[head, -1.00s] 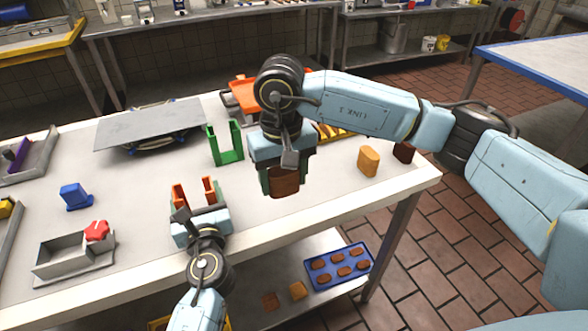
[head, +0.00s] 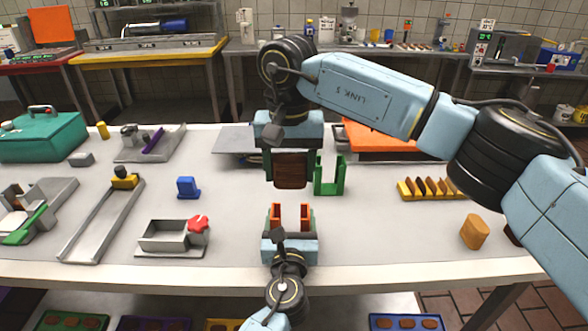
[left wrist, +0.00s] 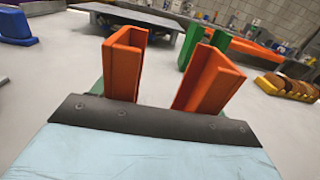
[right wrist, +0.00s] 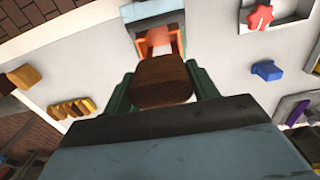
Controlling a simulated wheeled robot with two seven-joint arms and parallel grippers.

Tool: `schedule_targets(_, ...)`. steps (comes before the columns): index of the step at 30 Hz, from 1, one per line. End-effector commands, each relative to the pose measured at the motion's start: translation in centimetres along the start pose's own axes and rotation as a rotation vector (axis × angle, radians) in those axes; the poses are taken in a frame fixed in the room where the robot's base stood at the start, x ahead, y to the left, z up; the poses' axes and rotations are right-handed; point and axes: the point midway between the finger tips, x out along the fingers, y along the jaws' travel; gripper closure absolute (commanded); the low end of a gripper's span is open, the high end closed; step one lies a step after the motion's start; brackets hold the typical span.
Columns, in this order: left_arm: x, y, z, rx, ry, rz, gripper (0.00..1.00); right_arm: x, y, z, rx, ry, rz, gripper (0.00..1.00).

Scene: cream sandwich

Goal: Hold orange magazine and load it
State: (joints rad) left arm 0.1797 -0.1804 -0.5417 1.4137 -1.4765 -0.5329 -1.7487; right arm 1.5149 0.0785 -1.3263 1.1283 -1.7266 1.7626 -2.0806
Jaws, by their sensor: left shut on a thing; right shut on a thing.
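The orange magazine (head: 290,217) is an upright holder with two channel-shaped walls and a gap between them. My left gripper (head: 290,240) is shut on it near the table's front; its walls stand up in the left wrist view (left wrist: 125,65). My right gripper (head: 290,165) is shut on a dark brown biscuit block (head: 291,172) between green fingers, held in the air above and behind the magazine, apart from it in the head view. In the right wrist view the block (right wrist: 163,82) appears just below the magazine (right wrist: 160,35), hiding part of it.
A green magazine (head: 330,177) stands just right of the held block. A rack of several biscuits (head: 430,188) and an orange-yellow block (head: 474,232) are at the right. A grey box with a red knob (head: 172,236) and a blue part (head: 187,187) are at left.

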Motion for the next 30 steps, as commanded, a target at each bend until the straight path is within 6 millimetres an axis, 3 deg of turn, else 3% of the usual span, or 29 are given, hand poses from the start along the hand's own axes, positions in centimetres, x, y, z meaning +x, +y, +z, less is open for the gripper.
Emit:
schedule_targets(7,0.0,0.0,0.0,0.0,0.0,0.0,0.54,0.8,0.1,0.0,0.001,-0.001,0.001,0.64)
schedule_targets(21,0.0,0.0,0.0,0.0,0.0,0.0,0.54,4.9,0.1,0.0,0.001,-0.001,0.001,0.64)
schedule_targets(30,0.0,0.0,0.0,0.0,0.0,0.0,0.54,5.8,0.1,0.0,0.001,0.001,0.001,0.64)
